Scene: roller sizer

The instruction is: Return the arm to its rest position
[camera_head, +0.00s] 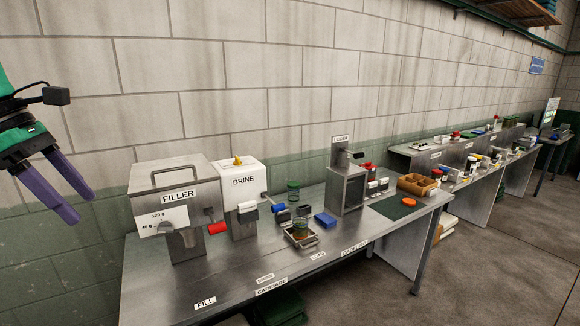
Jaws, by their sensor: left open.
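My left gripper (82,203) shows at the left edge of the head view. Its two purple fingers are spread apart and point down to the right, with nothing between them. It hangs in the air in front of the block wall, left of and about level with the filler machine (166,188). It is apart from the machine and the table. My right gripper is not in view.
A steel table (165,289) bears the filler, the white brine box (242,184), a lidder (347,186), a small tray with a jar (300,235) and a wooden box (417,184). More benches stand at the right. Floor (490,260) at the right is clear.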

